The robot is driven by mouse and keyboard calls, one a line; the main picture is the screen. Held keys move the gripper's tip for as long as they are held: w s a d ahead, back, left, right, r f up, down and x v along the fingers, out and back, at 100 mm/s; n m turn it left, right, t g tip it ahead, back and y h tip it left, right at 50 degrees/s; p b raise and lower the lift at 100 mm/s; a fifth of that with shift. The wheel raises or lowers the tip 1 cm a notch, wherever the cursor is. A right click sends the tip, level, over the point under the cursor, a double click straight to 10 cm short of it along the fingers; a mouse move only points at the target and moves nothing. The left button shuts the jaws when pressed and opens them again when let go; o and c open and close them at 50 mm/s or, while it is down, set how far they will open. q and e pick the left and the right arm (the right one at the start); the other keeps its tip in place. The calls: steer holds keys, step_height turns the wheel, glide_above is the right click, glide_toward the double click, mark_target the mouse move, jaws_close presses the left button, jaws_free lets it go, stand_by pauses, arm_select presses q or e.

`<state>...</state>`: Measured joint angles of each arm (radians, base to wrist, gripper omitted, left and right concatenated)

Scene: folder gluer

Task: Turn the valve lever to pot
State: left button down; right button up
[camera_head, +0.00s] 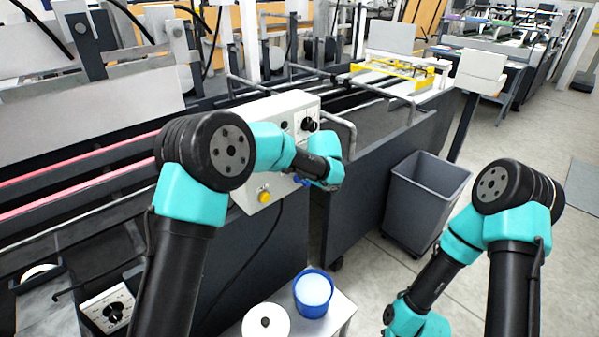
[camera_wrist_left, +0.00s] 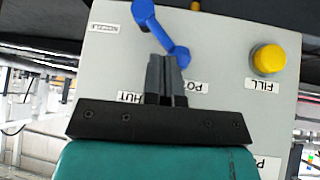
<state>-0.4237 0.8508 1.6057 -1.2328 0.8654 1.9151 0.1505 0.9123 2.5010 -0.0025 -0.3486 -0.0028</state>
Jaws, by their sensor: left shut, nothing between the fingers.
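The blue valve lever (camera_wrist_left: 163,32) is on a light grey control panel (camera_wrist_left: 225,30). In the left wrist view it slants from upper left to lower right. Its lower end is by the tips of my left gripper (camera_wrist_left: 167,60), between a partly hidden "SHUT" label (camera_wrist_left: 130,97) and a partly hidden "POT" label (camera_wrist_left: 194,87), nearer POT. The fingers are shut with nothing between them; whether they touch the lever I cannot tell. In the head view, a bit of the blue lever (camera_head: 302,181) shows beside my left wrist, which hides the fingertips. My right gripper is out of frame.
A yellow button (camera_wrist_left: 268,59) labelled FILL is right of the lever; it also shows in the head view (camera_head: 264,197). A blue-rimmed pot (camera_head: 313,291) and a white round lid (camera_head: 266,321) are on a small table below. A grey bin (camera_head: 425,195) stands on the floor.

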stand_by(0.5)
arm_select(q)
steer(key=w+d+v, duration=0.1)
steer(key=d+v, duration=0.1)
steer(key=v, duration=0.9)
steer(key=shift+d+r, duration=0.25)
steer(key=shift+d, duration=0.1)
